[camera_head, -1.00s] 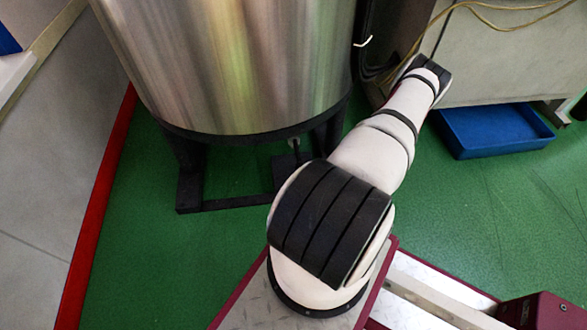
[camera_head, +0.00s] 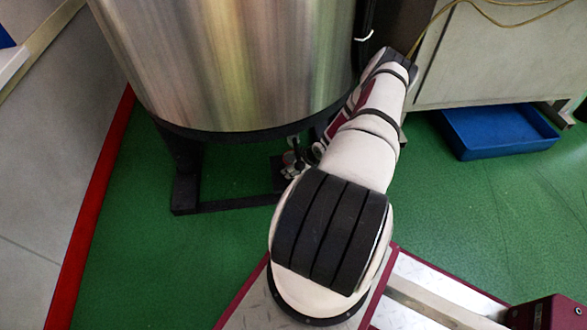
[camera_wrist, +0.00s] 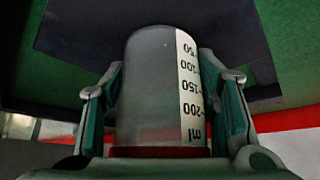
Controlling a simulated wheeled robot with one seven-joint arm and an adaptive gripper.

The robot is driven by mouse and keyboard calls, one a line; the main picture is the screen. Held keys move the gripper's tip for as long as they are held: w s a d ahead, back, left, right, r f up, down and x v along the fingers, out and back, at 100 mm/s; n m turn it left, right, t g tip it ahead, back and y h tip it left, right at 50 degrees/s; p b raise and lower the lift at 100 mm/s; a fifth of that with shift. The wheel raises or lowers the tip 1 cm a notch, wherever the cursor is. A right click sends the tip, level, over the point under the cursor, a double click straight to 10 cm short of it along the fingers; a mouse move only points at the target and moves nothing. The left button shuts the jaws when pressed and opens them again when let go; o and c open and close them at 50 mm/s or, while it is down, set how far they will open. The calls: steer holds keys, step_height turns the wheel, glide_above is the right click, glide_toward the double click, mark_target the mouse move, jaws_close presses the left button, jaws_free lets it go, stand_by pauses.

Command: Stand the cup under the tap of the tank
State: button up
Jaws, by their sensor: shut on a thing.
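The cup (camera_wrist: 150,90) is a clear, cloudy cylinder with a white millilitre scale that reads upside down in the wrist view. My gripper (camera_wrist: 162,80) is shut on it, with one finger on each side. In the head view part of my gripper (camera_head: 293,160) shows low beside the tank (camera_head: 230,70), just below its front rim; the cup is not clearly visible there. The tank is a large brushed-metal drum on a dark stand (camera_head: 235,203). The tap is mostly hidden by my gripper and arm; I cannot tell how far the cup is from it.
A blue tray (camera_head: 498,132) lies on the green floor at right, below a grey cabinet (camera_head: 490,60). A grey wall panel with a red edge strip (camera_head: 100,205) runs along the left. The floor left of the stand is clear.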

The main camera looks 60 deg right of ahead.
steer(key=o, duration=1)
steer(key=shift+s+r, duration=0.2)
steer(key=shift+r, duration=0.15)
steer(key=p+v, duration=0.5)
steer(key=v, duration=0.6)
steer(key=shift+s+r, duration=0.1)
steer(key=shift+r, duration=0.05)
